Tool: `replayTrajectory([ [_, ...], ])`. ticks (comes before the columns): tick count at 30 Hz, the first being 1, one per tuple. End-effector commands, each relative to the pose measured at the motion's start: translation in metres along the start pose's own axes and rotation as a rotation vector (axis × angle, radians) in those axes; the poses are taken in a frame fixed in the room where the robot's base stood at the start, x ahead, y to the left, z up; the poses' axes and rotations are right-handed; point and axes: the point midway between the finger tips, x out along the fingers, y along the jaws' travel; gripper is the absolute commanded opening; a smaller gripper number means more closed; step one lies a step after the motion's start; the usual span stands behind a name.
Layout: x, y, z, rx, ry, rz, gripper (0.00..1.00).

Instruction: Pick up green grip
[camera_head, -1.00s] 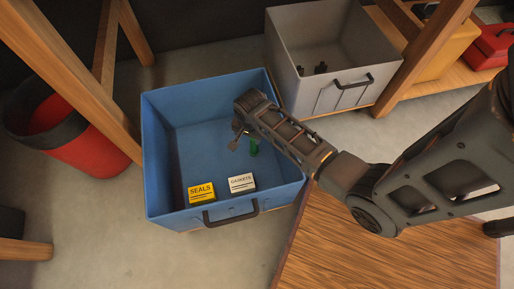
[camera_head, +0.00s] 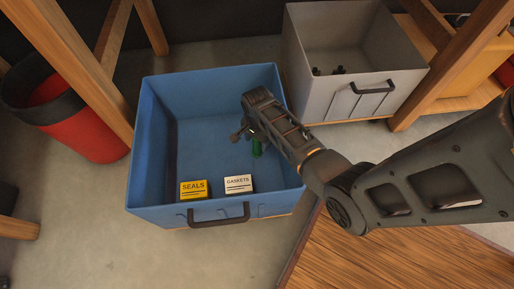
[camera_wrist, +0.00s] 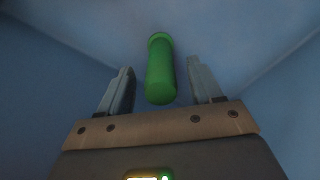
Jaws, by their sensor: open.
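The green grip (camera_wrist: 160,70) is a short cylinder in the blue bin (camera_head: 160,212). In the wrist view it lies between my two open fingers, lengthwise, with its far end beyond the fingertips. I see a gap on each side of it. In the head view the green grip (camera_head: 257,147) shows only partly, beside and below my gripper (camera_head: 242,133), with the arm hiding the rest. My gripper (camera_wrist: 160,72) is open, inside the blue bin. I cannot tell how far the fingers are above the bin floor.
In the blue bin stand a yellow SEALS box (camera_head: 193,190) and a white GASKETS box (camera_head: 238,184). A grey bin (camera_head: 310,100) with small dark parts stands behind right. A red bucket (camera_head: 90,140) is at the left. A wooden surface (camera_head: 400,255) lies front right.

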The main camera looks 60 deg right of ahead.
Motion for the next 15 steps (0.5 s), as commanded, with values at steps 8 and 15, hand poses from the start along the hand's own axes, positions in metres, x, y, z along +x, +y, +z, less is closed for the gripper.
replayTrajectory([
  [8, 0.0081, -0.0004, 0.0, 0.0, 0.001, -0.001, 0.65],
  [15, 0.0081, -0.0004, 0.0001, 0.0, 0.001, -0.001, 0.45],
])
